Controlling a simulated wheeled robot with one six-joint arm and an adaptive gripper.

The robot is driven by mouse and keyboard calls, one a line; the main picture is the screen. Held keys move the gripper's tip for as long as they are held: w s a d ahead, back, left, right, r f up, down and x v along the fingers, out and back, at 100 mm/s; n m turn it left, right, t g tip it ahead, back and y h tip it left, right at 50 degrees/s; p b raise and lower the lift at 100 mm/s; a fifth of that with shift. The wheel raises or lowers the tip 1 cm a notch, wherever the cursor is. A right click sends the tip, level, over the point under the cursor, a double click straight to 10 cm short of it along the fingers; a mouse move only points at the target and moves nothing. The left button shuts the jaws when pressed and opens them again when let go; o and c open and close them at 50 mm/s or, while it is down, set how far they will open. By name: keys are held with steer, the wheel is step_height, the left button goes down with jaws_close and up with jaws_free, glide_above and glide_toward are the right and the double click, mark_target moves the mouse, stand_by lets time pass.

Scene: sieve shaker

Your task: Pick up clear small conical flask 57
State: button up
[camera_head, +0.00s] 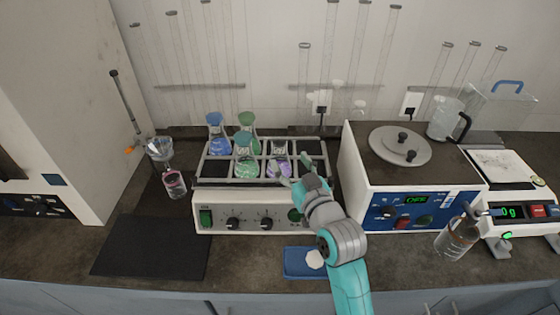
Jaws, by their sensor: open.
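Several clear conical flasks stand in the rack of the white shaker (247,212). One holds blue liquid (218,141), two hold green liquid (245,164) (247,126), and one holds purple liquid (279,164). I cannot read any number on them, so I cannot tell which is flask 57. My gripper (289,169) is open at the right front of the rack, by the purple flask. Its fingers partly cover that flask, and I cannot tell whether they touch it.
A white device with a round lid (399,147) stands close on the right, a balance (507,168) beyond it. A pink-liquid vessel (174,184) stands left of the shaker. A black mat (150,247) lies bare; a blue tray (294,263) is in front.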

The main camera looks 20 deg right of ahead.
mark_target(282, 150)
steer(key=shift+w+a, duration=0.15)
steer(key=shift+w, duration=1.65)
steer(key=shift+w+a, duration=0.15)
steer(key=shift+w, duration=1.6)
jaws_close()
